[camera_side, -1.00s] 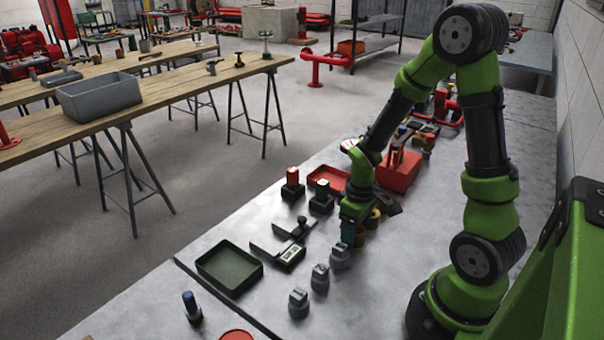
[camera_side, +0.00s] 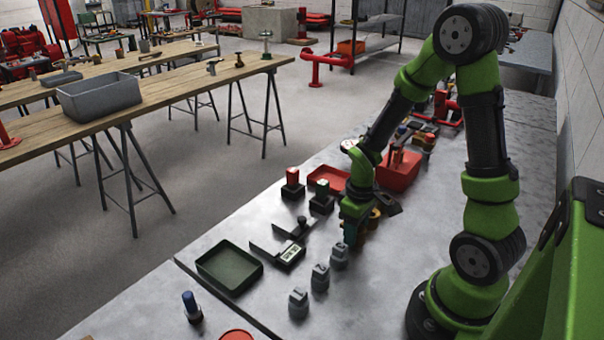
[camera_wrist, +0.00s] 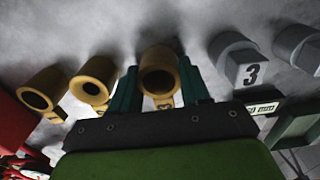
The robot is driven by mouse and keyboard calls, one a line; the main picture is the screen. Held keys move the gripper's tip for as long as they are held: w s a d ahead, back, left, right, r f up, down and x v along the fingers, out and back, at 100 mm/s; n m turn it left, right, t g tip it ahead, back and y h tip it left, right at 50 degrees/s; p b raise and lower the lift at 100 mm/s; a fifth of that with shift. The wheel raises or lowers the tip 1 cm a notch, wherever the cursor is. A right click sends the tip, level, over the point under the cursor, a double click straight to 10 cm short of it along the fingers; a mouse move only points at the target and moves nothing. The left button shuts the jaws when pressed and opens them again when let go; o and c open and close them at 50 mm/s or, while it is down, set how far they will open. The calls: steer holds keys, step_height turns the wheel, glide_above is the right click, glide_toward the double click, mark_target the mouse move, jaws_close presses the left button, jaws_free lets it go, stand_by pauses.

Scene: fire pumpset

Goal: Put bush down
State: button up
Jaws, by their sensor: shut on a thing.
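In the wrist view, a yellow-brown hollow bush (camera_wrist: 160,68) sits between the two teal fingers of my gripper (camera_wrist: 158,88), which is shut on it. Its open bore faces the camera. In the side view, my gripper (camera_side: 351,234) is low over the grey table, behind the row of grey numbered blocks, and the held bush is mostly hidden there. Two more yellow-brown bushes, a middle one (camera_wrist: 92,80) and a left one (camera_wrist: 42,88), stand to the left in the wrist view. I cannot tell whether the held bush touches the table.
Grey blocks (camera_side: 320,277) stand close to my gripper; one is marked 3 (camera_wrist: 238,58). A caliper (camera_side: 290,256), a dark green tray (camera_side: 229,268), a red tray (camera_side: 328,179) and a red box (camera_side: 397,172) lie around.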

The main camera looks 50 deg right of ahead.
step_height(320, 180, up, 9)
steer(key=r, duration=0.1)
glide_above(232, 271)
step_height(232, 271, down, 10)
steer(key=shift+r, duration=0.2)
steer(key=shift+f, duration=0.15)
steer(key=o, duration=1)
